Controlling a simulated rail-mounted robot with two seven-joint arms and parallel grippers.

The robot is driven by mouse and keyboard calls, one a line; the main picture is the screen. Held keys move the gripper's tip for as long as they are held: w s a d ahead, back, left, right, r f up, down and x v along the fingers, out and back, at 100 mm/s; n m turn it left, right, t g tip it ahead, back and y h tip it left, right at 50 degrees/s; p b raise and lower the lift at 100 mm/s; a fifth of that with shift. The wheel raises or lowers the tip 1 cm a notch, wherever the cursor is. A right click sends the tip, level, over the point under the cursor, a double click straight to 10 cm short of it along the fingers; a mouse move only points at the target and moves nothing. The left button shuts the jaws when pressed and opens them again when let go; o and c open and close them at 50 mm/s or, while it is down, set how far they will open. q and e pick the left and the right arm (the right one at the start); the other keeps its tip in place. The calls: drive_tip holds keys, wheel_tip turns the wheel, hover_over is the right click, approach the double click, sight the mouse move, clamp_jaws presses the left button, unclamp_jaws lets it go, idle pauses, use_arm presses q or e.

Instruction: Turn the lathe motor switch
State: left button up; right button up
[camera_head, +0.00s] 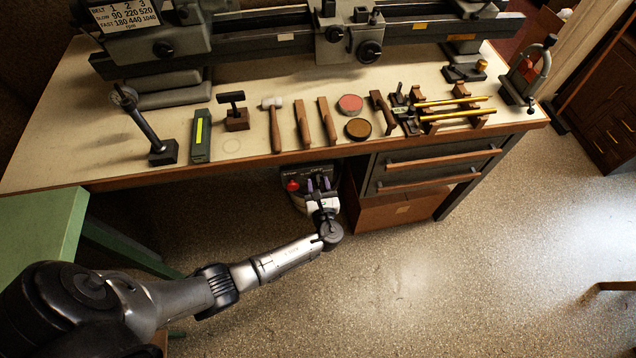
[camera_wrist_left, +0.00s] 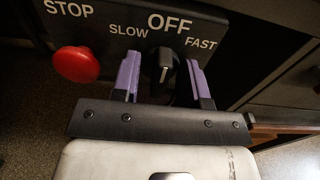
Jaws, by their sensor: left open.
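The lathe motor switch is a black knob (camera_wrist_left: 165,66) on a dark panel (camera_wrist_left: 112,14) marked SLOW, OFF and FAST. The knob's grip stands roughly upright under the word OFF. The same panel shows small below the bench's front edge in the head view (camera_head: 291,173). My left gripper (camera_head: 319,184) is in front of the panel, open, with its purple fingers on either side of the knob. Gaps show between the knob and both fingers in the left wrist view. In the head view the gripper hides the knob. My right gripper is in neither view.
A red STOP button (camera_wrist_left: 78,64) sits on the panel just left of the left finger. The wooden bench edge (camera_head: 240,172) runs above the panel. Drawers (camera_head: 435,162) stand to the right. The lathe (camera_head: 340,35) and hand tools are on the bench top. The floor in front is clear.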

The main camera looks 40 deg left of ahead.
use_arm(q)
drive_tip(key=shift+w+a, duration=0.25)
drive_tip(key=shift+a, duration=0.05)
drive_tip(key=shift+c, duration=0.2)
clamp_jaws()
